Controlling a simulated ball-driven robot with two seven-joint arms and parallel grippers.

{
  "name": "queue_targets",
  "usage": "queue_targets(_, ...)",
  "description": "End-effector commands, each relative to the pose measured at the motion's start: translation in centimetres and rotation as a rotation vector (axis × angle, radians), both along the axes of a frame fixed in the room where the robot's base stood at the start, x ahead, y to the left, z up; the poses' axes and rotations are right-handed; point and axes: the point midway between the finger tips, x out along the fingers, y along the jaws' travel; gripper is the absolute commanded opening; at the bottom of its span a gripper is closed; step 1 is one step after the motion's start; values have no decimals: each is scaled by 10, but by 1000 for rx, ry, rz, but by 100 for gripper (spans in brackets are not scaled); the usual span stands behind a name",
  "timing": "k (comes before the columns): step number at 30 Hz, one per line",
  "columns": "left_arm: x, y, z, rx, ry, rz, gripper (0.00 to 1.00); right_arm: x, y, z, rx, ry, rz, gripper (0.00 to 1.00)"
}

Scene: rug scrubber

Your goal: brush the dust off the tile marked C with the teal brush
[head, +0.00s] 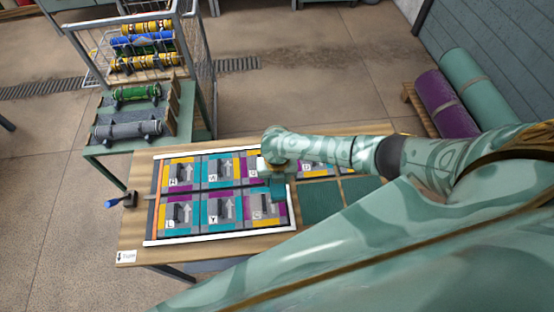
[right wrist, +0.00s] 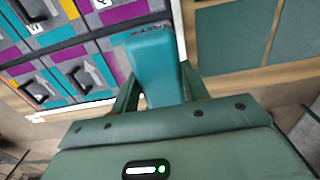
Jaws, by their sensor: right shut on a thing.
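The tile marked C (head: 258,212) is at the right end of the front row in a white-edged frame on the wooden table. It shows purple, teal and grey parts. My right gripper (head: 277,175) is over the right end of the tiles, beside tile C. It is shut on the teal brush (right wrist: 155,65), whose teal block shows between the fingers in the right wrist view. The brush's dark bristle edge is at its far end, close to the tiles. I cannot tell whether the bristles touch tile C. My left gripper is not in view.
Other lettered tiles (head: 182,172) fill the frame. A blue-handled brush (head: 122,200) lies at the table's left edge. Plain green panels (head: 322,203) lie right of the frame. A rack with rolls (head: 140,92) stands behind left. Rolled rugs (head: 448,103) are at right.

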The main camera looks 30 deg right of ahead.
Motion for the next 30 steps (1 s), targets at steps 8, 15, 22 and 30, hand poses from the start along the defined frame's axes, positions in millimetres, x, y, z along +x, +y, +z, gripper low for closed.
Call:
queue_targets(8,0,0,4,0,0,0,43,0,0,5,0,0,0,18)
queue_targets(15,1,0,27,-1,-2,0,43,1,0,28,0,-1,0,18)
queue_targets(22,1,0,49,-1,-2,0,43,0,0,50,0,-1,0,18)
queue_targets(30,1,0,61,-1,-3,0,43,0,0,62,0,0,0,18)
